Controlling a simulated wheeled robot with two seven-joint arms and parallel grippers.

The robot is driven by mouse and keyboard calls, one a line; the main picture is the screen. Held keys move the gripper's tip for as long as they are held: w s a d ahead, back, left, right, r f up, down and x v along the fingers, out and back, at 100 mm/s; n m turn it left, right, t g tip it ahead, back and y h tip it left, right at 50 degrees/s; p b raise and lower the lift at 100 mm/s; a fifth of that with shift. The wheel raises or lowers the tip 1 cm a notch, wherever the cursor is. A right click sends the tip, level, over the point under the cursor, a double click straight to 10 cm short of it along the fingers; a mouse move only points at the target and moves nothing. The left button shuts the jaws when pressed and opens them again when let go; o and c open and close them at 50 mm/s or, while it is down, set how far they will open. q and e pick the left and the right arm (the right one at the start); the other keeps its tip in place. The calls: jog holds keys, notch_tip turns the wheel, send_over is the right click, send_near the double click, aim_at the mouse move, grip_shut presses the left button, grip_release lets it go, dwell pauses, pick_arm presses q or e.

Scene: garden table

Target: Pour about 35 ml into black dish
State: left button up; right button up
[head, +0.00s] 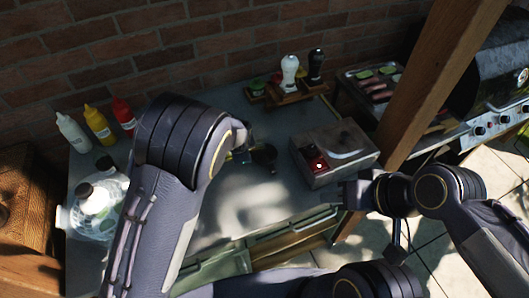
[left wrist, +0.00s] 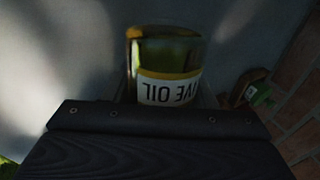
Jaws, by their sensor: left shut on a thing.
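An olive oil bottle (left wrist: 168,62) with a yellow band and a white label fills the middle of the left wrist view, its lettering upside down there. My left gripper (left wrist: 166,98) is shut on it. In the head view my left arm hides most of the bottle and gripper; a small yellowish part of the bottle (head: 240,156) shows beside the arm. A small dark round thing (head: 264,157), apparently the black dish, is just right of it on the table; its contents cannot be seen. My right gripper (head: 352,190) is by the table's right front edge, its fingers unclear.
A metal box (head: 310,150) with a red light stands right of the dish. White, yellow (head: 98,124) and red bottles stand at left. Wooden holders (head: 280,96) with shakers are at the back. A wooden post (head: 425,85) and a grill (head: 490,110) are at right.

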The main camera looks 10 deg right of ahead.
pick_arm(q)
jog(key=shift+y, duration=0.4)
dwell(1.6)
jog(key=shift+a+r+h, duration=0.1)
jog(key=shift+r+h, duration=0.1)
jog(key=shift+h, duration=0.5)
jog(key=f+h+b, duration=0.1)
jog(key=b, duration=0.2)
jog(key=shift+w+f+n+h, duration=0.1)
jog(key=shift+n+h, duration=0.2)
jog(key=shift+n, duration=0.1)
jog(key=shift+r, duration=0.25)
jog(key=shift+d+r, duration=0.1)
jog(key=shift+d, duration=0.1)
jog(key=shift+a, duration=0.15)
